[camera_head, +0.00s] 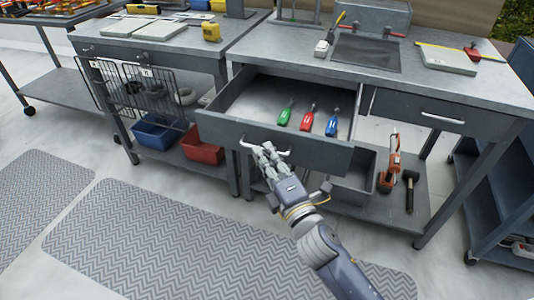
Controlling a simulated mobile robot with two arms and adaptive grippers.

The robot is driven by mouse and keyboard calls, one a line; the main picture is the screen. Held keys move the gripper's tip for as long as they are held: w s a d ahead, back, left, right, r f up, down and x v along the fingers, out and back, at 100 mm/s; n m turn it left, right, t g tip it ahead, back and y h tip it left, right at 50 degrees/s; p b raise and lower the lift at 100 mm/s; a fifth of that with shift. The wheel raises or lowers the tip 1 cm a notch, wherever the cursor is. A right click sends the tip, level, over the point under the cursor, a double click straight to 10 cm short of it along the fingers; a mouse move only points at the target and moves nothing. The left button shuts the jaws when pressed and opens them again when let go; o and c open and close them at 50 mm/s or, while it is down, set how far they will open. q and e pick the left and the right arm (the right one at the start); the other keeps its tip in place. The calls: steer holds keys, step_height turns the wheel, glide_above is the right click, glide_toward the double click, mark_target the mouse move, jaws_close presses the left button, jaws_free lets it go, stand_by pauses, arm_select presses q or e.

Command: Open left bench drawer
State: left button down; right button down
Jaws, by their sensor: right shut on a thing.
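The left bench drawer (257,125) is pulled out from under the grey workbench top (300,57). Three screwdrivers lie inside it: a green one (285,114), a red one (308,118) and a blue one (332,124). My right gripper (265,151) is at the drawer front, shut on the drawer handle (283,153). The gripper hides part of the handle. My left gripper is not in view.
The other bench drawer (431,112) is closed.

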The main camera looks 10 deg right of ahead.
steer(key=c, duration=1.7)
jaws_free()
steer(key=shift+s, duration=0.1)
steer(key=v, duration=1.2)
